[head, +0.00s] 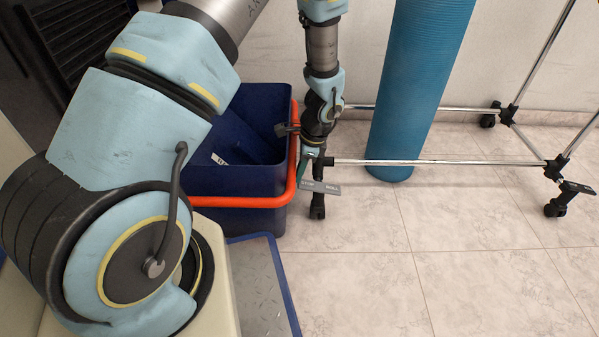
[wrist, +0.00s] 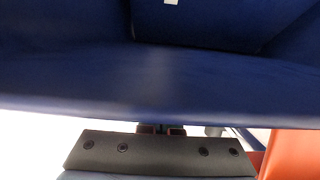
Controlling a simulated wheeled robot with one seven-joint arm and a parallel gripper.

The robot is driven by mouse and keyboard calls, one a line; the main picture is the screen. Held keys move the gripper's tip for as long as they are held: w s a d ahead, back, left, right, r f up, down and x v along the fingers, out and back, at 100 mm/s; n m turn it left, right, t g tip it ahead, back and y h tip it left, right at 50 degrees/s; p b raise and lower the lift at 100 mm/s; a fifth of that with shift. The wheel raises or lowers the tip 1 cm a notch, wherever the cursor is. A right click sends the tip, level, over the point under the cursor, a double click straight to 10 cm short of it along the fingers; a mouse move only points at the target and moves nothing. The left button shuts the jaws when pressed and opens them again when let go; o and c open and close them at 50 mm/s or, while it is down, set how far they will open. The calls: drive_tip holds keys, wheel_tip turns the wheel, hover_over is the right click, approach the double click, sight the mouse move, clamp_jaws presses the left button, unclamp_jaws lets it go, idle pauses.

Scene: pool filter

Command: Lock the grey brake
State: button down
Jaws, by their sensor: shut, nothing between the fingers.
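The grey brake (head: 320,187) is a flat, light grey lettered plate on the near-left caster (head: 318,208) of the metal rack (head: 440,162), beside the blue bin. It looks slanted, but I cannot tell its exact setting. My gripper (head: 309,158) points down just above this plate, close to the bin's orange rim. Its fingertips are small and partly hidden, so contact with the brake is unclear. In the wrist view, only dark bits of the shut fingers show behind a black bracket. The brake cannot be made out there.
The dark blue bin (head: 235,186) with an orange rim (head: 236,202) stands directly left of my gripper and fills much of the wrist view. A blue rolled mat (head: 420,80) stands behind the rack's bar. Other casters (head: 557,207) are at the right. Tiled floor in front is clear.

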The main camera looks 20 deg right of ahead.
sight(313, 187)
drive_tip(key=p+v, duration=0.8)
drive_tip(key=v, duration=0.6)
drive_tip(key=shift+d+p, duration=0.1)
drive_tip(key=shift+p, duration=0.3)
drive_tip(key=s+f+p, duration=0.1)
drive_tip(key=p, duration=0.5)
